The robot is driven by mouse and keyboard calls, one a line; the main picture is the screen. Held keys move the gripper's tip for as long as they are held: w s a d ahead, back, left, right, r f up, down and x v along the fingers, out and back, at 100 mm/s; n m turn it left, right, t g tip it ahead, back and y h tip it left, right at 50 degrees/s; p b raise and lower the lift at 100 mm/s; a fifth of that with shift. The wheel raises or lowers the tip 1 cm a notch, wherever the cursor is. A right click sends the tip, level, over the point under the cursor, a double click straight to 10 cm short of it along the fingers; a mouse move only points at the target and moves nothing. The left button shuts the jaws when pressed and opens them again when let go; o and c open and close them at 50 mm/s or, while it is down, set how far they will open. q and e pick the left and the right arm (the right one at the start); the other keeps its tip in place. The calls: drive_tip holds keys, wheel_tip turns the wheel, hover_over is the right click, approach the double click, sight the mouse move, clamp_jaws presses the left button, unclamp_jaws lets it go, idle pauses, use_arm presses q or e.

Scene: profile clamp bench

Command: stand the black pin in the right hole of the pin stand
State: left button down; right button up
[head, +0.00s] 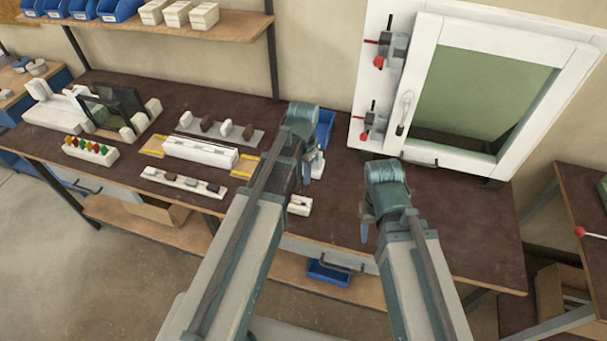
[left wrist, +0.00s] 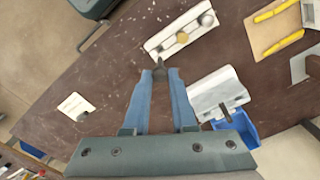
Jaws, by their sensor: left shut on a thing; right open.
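My left gripper (head: 307,174) is over the middle of the bench; in the left wrist view its blue fingers (left wrist: 159,73) are shut on the small dark pin (left wrist: 158,64), mostly hidden between the tips. In the left wrist view the stand (left wrist: 165,46) is just beyond the fingertips, with a yellow disc and a small grey round spot on top. I cannot tell whether the pin touches it. My right gripper (head: 364,228) is open, over the bench to the right.
A white fixture (left wrist: 212,88) stands beside a blue bin (head: 325,128). Left of my left arm are a white profile rail (head: 200,150) between yellow-marked boards and strips of small blocks. A white cabinet (head: 425,35) stands at the back right.

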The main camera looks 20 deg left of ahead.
sight(303, 192)
use_arm(q)
drive_tip(key=shift+f+b, duration=2.7)
drive_tip(key=shift+f, duration=0.2)
drive_tip(key=shift+f, duration=0.2)
drive_tip(key=shift+f+b, duration=1.55)
drive_tip(key=shift+b, duration=0.2)
drive_tip(key=shift+r, duration=0.1)
drive_tip(key=c, duration=0.6)
unclamp_jaws()
drive_tip(key=shift+c, duration=0.2)
drive_tip(key=shift+r, duration=0.1)
wheel_tip(303, 192, up, 8)
drive_tip(key=p, duration=0.8)
